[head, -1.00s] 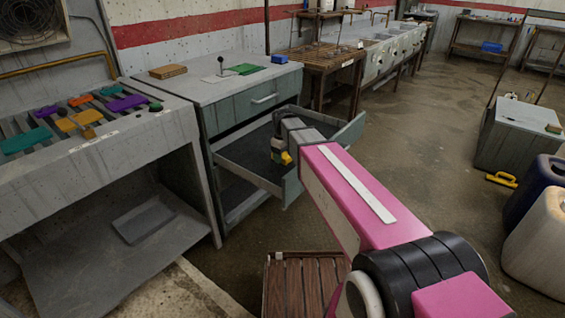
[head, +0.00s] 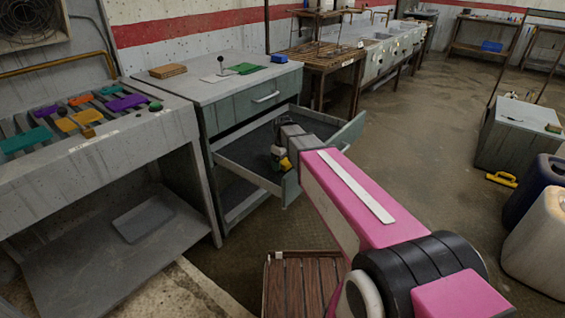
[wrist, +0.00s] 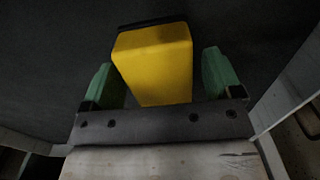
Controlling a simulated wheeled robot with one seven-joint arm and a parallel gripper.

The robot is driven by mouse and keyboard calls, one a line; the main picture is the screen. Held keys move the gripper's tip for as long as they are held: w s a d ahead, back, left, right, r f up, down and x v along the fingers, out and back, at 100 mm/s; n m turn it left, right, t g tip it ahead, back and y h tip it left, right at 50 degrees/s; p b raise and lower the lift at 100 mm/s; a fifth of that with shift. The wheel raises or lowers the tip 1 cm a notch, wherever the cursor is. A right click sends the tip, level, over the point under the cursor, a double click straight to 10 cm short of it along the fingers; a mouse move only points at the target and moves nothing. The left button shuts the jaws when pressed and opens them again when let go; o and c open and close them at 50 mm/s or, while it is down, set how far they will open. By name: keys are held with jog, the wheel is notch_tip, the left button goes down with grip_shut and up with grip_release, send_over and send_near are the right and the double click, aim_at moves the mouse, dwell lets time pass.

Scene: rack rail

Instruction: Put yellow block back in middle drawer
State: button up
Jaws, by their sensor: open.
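The yellow block (wrist: 153,65) shows large in the wrist view, between the two green fingers of my gripper (wrist: 160,72). Dark gaps show beside the block near the fingertips; contact lower down is hard to tell. In the head view, the yellow block (head: 286,163) is a small patch beside my gripper (head: 279,157), partly hidden by it. My gripper is open and reaches down inside the pulled-out drawer (head: 351,131), which lies below a closed top drawer (head: 240,105). Whether the block rests on the drawer's dark floor is not clear.
The cabinet top (head: 205,85) holds a brown block (head: 168,71), a green sheet (head: 247,69) and a blue block (head: 279,58). A bench (head: 60,165) with coloured pieces stands at left. A wooden stool (head: 300,285) stands below my arm.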

jog(key=shift+r, duration=0.1)
notch_tip(320, 180, up, 12)
dwell(0.5)
dwell(1.2)
